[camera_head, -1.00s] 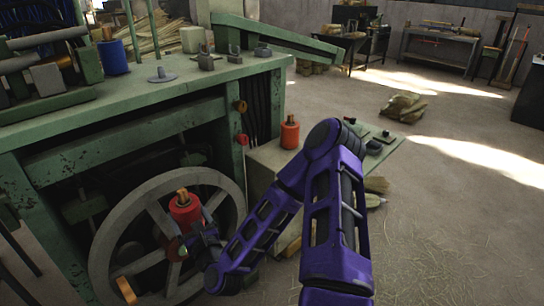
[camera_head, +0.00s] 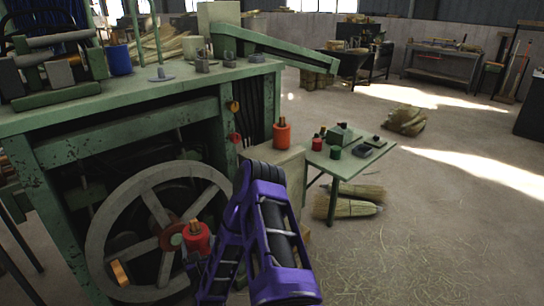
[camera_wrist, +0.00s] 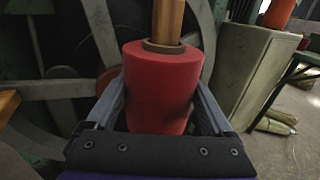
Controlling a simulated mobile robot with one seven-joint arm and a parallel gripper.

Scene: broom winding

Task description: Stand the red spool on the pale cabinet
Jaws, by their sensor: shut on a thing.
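A red spool (camera_head: 197,239) with a wooden core stands roughly upright in my gripper (camera_head: 194,262), in front of the large grey wheel. In the wrist view the red spool (camera_wrist: 162,85) sits between the two fingers of my gripper (camera_wrist: 160,108), which is shut on it. The pale cabinet (camera_head: 288,163) is to the right of the green machine, farther back than my gripper and partly hidden by my arm. It also shows at the upper right of the wrist view (camera_wrist: 245,65). An orange-red spool (camera_head: 282,133) stands on its top.
The spoked wheel (camera_head: 105,225) and green machine (camera_head: 125,105) are close to the held spool. A small green table (camera_head: 350,158) with several small items stands right of the cabinet. Brooms (camera_head: 350,207) lie beneath it. The floor at right is mostly open.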

